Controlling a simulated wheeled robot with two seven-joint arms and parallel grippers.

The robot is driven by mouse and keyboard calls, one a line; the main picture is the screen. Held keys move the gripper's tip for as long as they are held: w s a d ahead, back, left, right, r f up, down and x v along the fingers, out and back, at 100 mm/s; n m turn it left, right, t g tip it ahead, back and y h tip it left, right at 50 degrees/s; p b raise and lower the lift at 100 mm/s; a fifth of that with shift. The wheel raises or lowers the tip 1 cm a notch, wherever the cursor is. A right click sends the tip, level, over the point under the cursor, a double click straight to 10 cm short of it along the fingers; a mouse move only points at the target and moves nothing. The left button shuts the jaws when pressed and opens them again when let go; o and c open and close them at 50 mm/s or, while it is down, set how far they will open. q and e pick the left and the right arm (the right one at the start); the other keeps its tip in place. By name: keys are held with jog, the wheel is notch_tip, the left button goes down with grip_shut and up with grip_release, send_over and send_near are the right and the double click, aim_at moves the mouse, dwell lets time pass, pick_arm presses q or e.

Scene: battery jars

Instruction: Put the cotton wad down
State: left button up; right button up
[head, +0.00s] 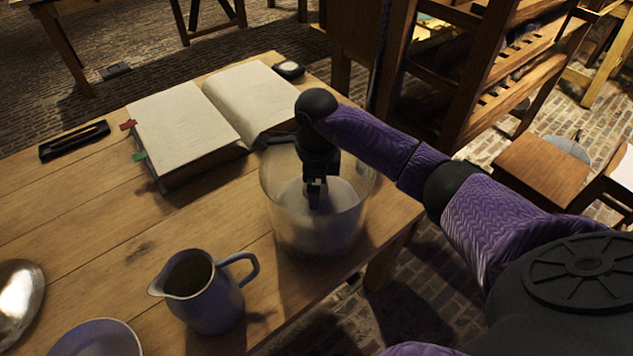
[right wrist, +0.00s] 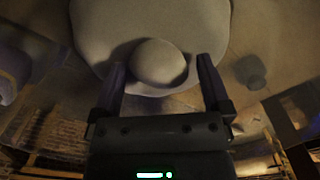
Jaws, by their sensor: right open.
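A clear glass jar (head: 300,235) stands at the table's right edge. My right gripper (head: 315,200) reaches down into it from above. In the right wrist view the right gripper (right wrist: 162,70) is open, its two fingers on either side of a rounded pale lump, which looks like the cotton wad (right wrist: 158,62). The lump lies against a broad pale surface (right wrist: 150,20) and casts a shadow on it. Gaps show between the lump and the fingers. In the head view the wad cannot be made out behind the gripper and glass. My left gripper is not in view.
A grey pitcher (head: 205,300) stands in front of the jar, to its left. An open book (head: 190,130) lies behind and left. A bowl (head: 97,340) and a shiny metal dish (head: 18,300) are at lower left; a dark case (head: 74,140) is at far left. The table's middle is clear.

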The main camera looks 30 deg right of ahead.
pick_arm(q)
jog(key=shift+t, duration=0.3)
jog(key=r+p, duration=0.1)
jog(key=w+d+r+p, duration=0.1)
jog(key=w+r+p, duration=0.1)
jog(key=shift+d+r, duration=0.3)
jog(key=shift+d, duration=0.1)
pick_arm(e)
notch_tip(320, 180, up, 12)
jog(key=shift+f, duration=0.1)
